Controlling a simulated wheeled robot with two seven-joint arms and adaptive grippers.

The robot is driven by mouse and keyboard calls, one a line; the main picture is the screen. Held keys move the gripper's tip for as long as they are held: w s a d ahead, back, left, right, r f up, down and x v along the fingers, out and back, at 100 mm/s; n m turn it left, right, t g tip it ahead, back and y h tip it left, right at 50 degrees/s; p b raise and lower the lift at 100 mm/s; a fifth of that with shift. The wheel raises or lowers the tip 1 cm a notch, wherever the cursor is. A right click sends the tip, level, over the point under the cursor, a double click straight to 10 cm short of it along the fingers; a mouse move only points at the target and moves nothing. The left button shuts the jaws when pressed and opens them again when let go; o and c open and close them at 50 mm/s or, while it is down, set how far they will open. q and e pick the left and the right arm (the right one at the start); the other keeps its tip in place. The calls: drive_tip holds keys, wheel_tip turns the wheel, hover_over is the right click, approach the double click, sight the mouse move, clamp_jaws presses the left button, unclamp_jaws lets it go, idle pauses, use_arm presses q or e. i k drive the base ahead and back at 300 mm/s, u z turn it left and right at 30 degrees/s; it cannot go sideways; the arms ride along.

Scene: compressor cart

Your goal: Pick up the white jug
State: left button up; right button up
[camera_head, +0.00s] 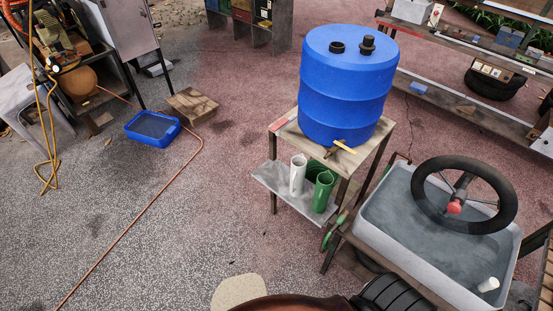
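The white jug (297,175) stands upright on the low grey shelf of a small wooden stand, under the blue barrel. It looks like a tall, narrow, open-topped container. A green jug (323,191) stands close to its right on the same shelf. I cannot tell whether the two touch. Neither of my grippers shows in the head view.
The large blue barrel (345,95) sits on the stand's top (283,126). A grey tub (375,222) with a black steering wheel (424,203) stands at the right. A blue tray (131,127) and an orange hose (140,218) lie left. Floor left of the stand is mostly clear.

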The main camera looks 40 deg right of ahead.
sight(298, 162)
drive_tip(key=i, duration=0.85)
drive_tip(key=z, duration=1.5)
